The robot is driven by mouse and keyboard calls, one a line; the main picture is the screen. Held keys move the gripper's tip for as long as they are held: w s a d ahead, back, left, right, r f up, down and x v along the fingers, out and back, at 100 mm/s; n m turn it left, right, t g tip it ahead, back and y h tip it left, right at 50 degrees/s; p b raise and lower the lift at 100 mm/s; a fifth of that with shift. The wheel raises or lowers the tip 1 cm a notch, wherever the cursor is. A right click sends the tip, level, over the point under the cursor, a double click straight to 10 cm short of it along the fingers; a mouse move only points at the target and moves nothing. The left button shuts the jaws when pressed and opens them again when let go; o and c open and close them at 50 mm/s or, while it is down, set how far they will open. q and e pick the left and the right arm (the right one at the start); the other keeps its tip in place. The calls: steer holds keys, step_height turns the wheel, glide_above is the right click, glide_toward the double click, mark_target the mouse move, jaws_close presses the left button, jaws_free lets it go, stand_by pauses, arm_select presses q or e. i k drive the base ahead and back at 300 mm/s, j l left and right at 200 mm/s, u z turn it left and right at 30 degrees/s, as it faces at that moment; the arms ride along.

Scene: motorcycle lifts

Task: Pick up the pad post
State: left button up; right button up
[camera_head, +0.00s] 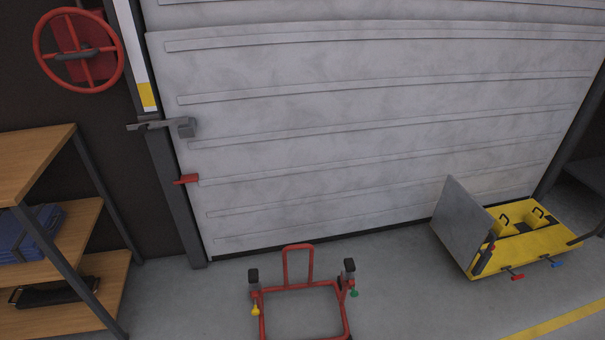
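A red tubular stand (286,268) is on the floor at the bottom centre, with its lower part cut off by the frame edge. It carries two short upright posts topped with black pads, a left pad post (253,277) and a right pad post (349,266). A yellow knob (255,310) hangs by the left post and a green knob (354,293) by the right one. I cannot tell which post the task means. Neither of my grippers is in view.
A grey shutter door (370,120) and red handwheel (78,50) are behind. Floor between stand and box is clear.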

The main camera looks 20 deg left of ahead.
mark_target(255, 283)
steer(key=u, duration=1)
